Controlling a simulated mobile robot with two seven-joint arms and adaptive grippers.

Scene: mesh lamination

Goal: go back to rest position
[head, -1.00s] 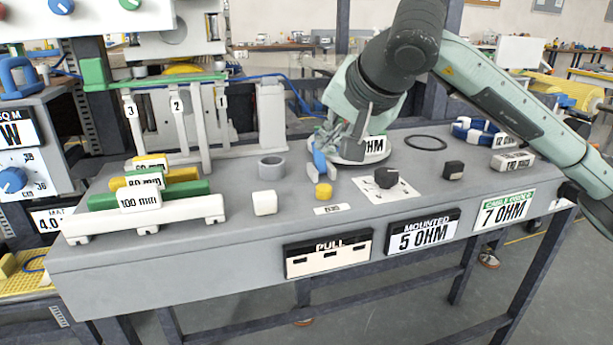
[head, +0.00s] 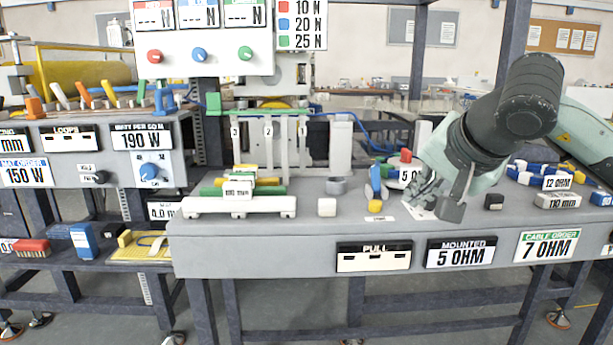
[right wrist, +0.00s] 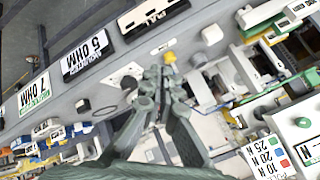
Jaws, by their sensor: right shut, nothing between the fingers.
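My right gripper (head: 438,200) is shut and empty, above the grey bench top (head: 285,230). Its arm comes in from the right. In the right wrist view the closed fingers (right wrist: 160,78) point toward the small yellow cylinder (right wrist: 169,57), with nothing between them. In the head view, the yellow cylinder (head: 375,206) and an upright blue piece (head: 375,180) stand left of the gripper. My left gripper is not in view.
A white block (head: 327,207) and grey ring (head: 336,186) stand further left. A black block (head: 494,201) stands right of the gripper. Measuring blocks on a white rack (head: 230,206) are at the bench's left. A control panel (head: 200,42) rises behind.

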